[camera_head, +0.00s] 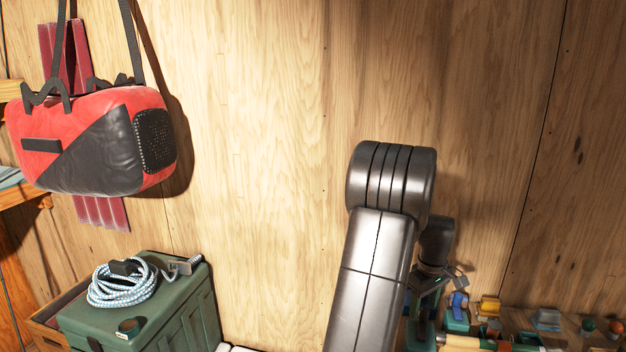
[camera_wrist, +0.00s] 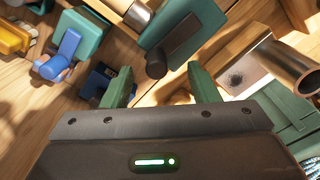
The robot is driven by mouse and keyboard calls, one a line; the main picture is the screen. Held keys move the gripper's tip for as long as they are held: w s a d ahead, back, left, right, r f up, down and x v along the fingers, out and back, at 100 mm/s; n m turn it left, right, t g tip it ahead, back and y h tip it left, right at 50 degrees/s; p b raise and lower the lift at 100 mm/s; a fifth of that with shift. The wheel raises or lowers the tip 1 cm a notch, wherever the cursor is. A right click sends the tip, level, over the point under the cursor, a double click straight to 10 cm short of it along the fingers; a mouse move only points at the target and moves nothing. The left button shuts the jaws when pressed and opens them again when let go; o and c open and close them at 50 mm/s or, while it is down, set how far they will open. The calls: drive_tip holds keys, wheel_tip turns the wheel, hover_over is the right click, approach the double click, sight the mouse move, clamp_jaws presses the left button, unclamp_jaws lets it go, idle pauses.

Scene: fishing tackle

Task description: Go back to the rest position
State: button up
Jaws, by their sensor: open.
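My gripper (camera_wrist: 160,86) is open, with its two green fingers spread apart and only wooden surface showing between them. In the head view my arm rises in front of the wooden wall and bends down at the right, where the gripper is small and partly hidden behind the arm. In the wrist view a teal block with a dark knob (camera_wrist: 180,38) lies just beyond the fingertips, apart from them as far as I can tell. A blue-handled item (camera_wrist: 62,52) and a yellow item (camera_wrist: 12,38) lie to its left.
A metal tube (camera_wrist: 292,64) is at the right in the wrist view. In the head view a red and black bag (camera_head: 85,140) hangs at left, above a green box (camera_head: 185,322) with coiled rope (camera_head: 122,290). Small tackle items crowd the bottom right.

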sight(416, 323)
wheel_tip(416, 323, down, 4)
drive_tip(key=shift+r+b, duration=0.2)
drive_tip(key=shift+b, duration=0.75)
drive_tip(key=shift+w+a+r, duration=0.1)
drive_tip(key=shift+a+r, duration=0.15)
drive_tip(key=shift+a, duration=0.4)
